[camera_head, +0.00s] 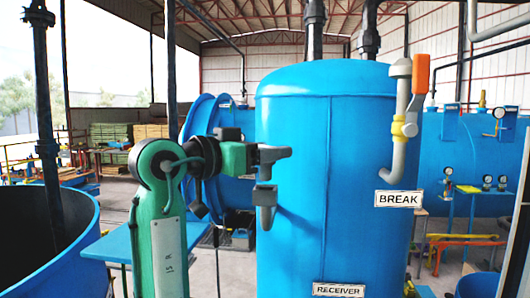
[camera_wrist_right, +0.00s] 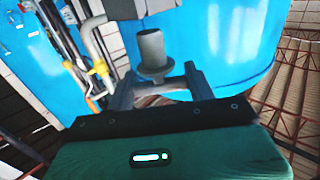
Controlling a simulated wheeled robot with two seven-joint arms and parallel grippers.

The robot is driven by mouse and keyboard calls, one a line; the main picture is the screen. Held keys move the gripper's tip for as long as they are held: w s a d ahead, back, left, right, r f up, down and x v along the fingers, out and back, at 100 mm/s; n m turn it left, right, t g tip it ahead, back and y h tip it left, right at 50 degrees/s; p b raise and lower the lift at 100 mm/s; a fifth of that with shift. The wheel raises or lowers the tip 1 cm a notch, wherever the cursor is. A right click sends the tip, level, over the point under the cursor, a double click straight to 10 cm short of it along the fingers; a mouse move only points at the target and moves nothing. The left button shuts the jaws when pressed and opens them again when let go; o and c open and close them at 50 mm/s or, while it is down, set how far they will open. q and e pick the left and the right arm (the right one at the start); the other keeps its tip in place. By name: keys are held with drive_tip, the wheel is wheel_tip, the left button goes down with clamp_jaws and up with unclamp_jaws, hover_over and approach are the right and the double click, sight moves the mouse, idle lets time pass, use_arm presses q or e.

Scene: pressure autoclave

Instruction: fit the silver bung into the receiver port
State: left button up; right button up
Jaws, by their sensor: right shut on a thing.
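My right gripper (camera_head: 272,154) reaches in from the left, in front of the blue receiver tank (camera_head: 300,110). It is shut on the silver bung. In the right wrist view the bung (camera_wrist_right: 152,48) is a grey cylinder with a wider flange, between the two dark fingers of the gripper (camera_wrist_right: 157,88). In the head view only a small grey part of the bung (camera_head: 265,172) shows below the fingers. A grey upright pipe fitting, seemingly the receiver port (camera_head: 266,196), is just below it on the tank's near side. I cannot tell whether they touch. My left gripper is not in view.
A grey pipe with a yellow fitting (camera_head: 404,127) and an orange handle (camera_head: 419,75) stands at the tank's right, above a BREAK sign (camera_head: 399,199). An open blue vat (camera_head: 75,262) is at the left. Another blue tank with gauges (camera_head: 465,150) is behind.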

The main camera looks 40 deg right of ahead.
sight(265, 180)
drive_tip(key=shift+b, duration=0.5)
idle(0.9)
drive_tip(key=shift+f+b, duration=1.95)
drive_tip(key=shift+f, duration=0.2)
drive_tip(key=o, duration=1.1)
drive_tip(key=shift+r, duration=0.1)
drive_tip(key=w+a+b, duration=0.1)
drive_tip(key=a+b, duration=0.4)
drive_tip(key=a, duration=0.8)
drive_tip(key=shift+w+a, duration=0.25)
drive_tip(key=shift+a, duration=0.15)
